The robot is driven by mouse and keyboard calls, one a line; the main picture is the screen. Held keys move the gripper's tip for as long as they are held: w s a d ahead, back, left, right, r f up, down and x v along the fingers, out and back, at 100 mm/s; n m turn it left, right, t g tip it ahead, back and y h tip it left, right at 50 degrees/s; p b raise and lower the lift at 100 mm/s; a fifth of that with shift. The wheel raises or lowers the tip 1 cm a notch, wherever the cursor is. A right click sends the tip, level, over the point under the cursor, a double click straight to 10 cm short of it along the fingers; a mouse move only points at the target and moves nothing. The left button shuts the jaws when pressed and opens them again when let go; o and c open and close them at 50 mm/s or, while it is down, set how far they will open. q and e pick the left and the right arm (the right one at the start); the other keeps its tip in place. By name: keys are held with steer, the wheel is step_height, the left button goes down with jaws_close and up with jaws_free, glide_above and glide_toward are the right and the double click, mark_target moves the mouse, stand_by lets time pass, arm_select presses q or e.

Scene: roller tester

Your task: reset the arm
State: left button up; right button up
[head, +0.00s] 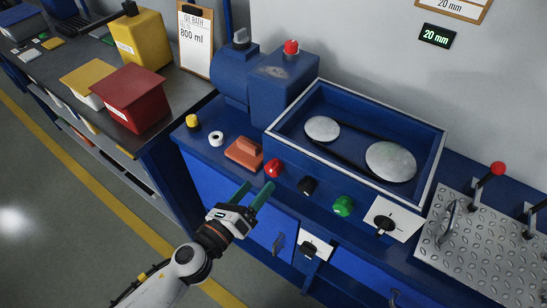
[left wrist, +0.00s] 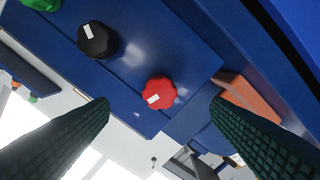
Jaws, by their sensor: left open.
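My left arm comes in from the bottom left of the head view. Its gripper (head: 255,190) is open and empty, with its green fingers just in front of the blue machine's front panel. The gap between the fingers also shows in the left wrist view (left wrist: 160,103). There the red knob (left wrist: 159,92) appears beyond the fingertips, between them, with no contact visible. In the head view the red knob (head: 273,168) is just above the fingertips. My right gripper is not in view.
A black knob (head: 307,185) and a green knob (head: 343,206) line the panel. An orange block (head: 244,153) lies to the left. Two pulleys sit in a tray (head: 439,142) behind. A tread-plate block with red-topped levers (head: 498,169) is at right. Floor space in front is free.

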arm_select(q)
steer(key=s+a+f+n+g+y, duration=0.1)
steer(key=a+f+n+y, duration=0.3)
steer(key=f, duration=0.5)
steer(key=a+f+n+g+y, duration=0.15)
steer(key=a+f+n, duration=0.35)
steer(key=f, duration=0.5)
steer(key=s+a+f+n+g+y, duration=0.1)
steer(key=a+f+n+g+y, duration=0.1)
steer(key=a+f+n, duration=0.5)
steer(key=s+a+f+n+g+y, duration=0.1)
steer(key=s+a+f+n+g, duration=0.15)
steer(key=s+f+n, duration=0.5)
steer(key=s+a+f+n+g+y, duration=0.1)
steer(key=s+f+n+g+y, duration=0.15)
steer(key=s+f, duration=0.85)
steer(key=s+f+n+g, duration=0.2)
steer(key=s+f+n, duration=0.1)
steer(key=s, duration=0.4)
steer(key=s+f+n+g, duration=0.2)
steer(key=s+n, duration=0.1)
steer(key=s, duration=0.4)
steer(key=shift+s+a+f+n, duration=0.3)
steer(key=shift+f+n, duration=0.1)
